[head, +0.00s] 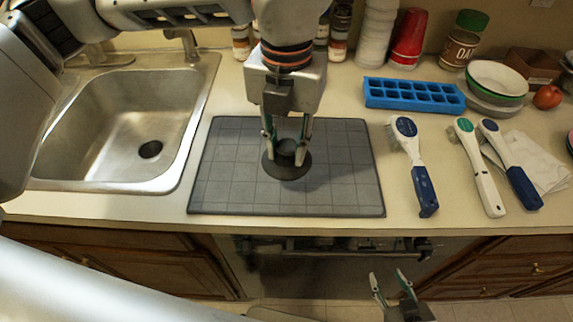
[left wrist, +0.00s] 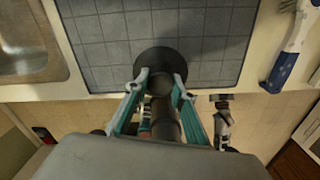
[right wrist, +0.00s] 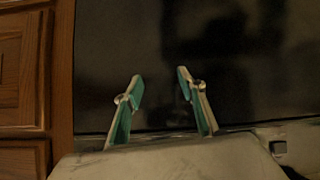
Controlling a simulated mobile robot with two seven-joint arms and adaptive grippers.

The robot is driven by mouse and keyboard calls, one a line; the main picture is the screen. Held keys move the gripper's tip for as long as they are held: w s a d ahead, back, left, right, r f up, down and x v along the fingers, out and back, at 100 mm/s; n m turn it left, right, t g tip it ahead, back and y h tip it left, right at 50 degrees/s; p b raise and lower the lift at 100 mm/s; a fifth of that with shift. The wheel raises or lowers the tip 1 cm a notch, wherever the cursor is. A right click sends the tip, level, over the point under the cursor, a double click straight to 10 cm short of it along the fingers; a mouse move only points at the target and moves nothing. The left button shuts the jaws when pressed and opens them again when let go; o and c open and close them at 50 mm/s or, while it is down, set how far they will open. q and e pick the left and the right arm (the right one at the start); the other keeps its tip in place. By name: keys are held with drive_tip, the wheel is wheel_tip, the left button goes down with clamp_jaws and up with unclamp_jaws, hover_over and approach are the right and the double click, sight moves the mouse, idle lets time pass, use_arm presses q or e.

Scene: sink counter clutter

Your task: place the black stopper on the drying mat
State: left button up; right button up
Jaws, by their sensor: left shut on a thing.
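The black stopper (head: 287,168) is a round disc with an upright knob. It is at the middle of the dark grey drying mat (head: 345,180); whether its disc touches the mat or hangs just above it I cannot tell. My left gripper (head: 287,152) points down and is shut on the stopper's knob. In the left wrist view the stopper (left wrist: 160,58) shows between the two fingertips over the mat (left wrist: 215,45). My right gripper (head: 392,279) is open and empty, low in front of the counter; its spread fingers (right wrist: 158,88) also show in the right wrist view.
The sink (head: 120,125) lies left of the mat. Right of it are several brushes (head: 415,165), a blue ice tray (head: 414,95), stacked bowls (head: 497,80) and a white cloth (head: 535,160). Jars, a red cup (head: 409,38) and white cups (head: 376,35) stand behind. The mat is otherwise bare.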

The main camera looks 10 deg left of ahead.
sight(287, 147)
use_arm(q)
drive_tip(key=shift+f, duration=2.9)
drive_tip(key=shift+f, duration=0.15)
drive_tip(key=o, duration=1.1)
wheel_tip(287, 147, up, 12)
drive_tip(key=shift+r, duration=0.2)
